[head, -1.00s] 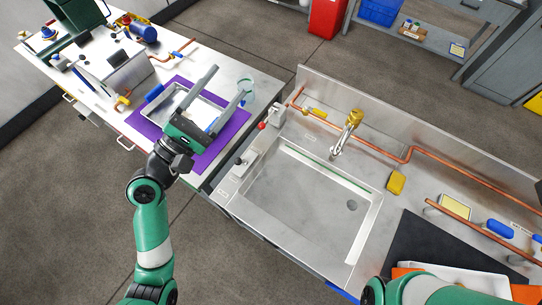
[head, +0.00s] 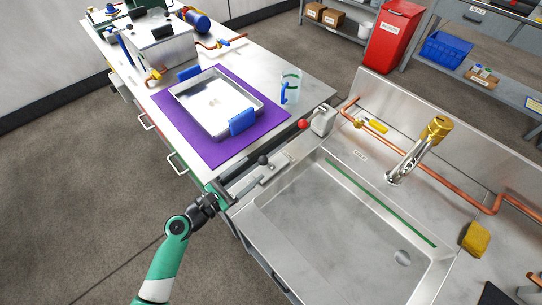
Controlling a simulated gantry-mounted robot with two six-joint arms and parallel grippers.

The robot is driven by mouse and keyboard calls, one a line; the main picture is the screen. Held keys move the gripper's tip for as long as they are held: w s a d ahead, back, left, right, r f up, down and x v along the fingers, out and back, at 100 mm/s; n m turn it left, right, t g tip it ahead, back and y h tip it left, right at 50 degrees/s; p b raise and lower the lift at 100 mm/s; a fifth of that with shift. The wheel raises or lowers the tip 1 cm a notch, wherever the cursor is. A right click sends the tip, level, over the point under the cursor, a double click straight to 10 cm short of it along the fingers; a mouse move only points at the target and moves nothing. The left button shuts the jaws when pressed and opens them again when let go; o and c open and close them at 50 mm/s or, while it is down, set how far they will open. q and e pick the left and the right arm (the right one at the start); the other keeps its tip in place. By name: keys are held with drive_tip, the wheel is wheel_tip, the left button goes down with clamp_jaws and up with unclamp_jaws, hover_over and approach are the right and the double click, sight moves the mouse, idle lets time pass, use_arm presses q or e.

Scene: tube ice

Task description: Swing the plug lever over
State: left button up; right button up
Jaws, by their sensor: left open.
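A small lever with a dark knob (head: 262,160) stands on a grey base plate (head: 272,171) at the left rim of the sink. A second lever with a red knob (head: 302,124) sits beside a grey box (head: 323,119) at the sink's far left corner. I cannot read which one is labelled as the plug lever. My left gripper (head: 244,187) is open and empty at the sink's left rim, just front-left of the dark-knobbed lever. Its fingers point toward that base; whether they touch it is unclear. My right gripper is out of view.
The steel sink (head: 345,243) is empty, with a drain (head: 402,257) and a brass-topped tap (head: 437,129). A purple mat (head: 228,153) on the left bench bears a metal tray (head: 205,130) with blue handles. A clear jug (head: 291,88) stands near the levers.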

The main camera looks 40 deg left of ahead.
sight(265, 159)
use_arm(q)
drive_tip(key=w+b, duration=0.1)
drive_tip(key=w, duration=0.8)
drive_tip(key=shift+d, duration=0.2)
clamp_jaws()
idle(0.9)
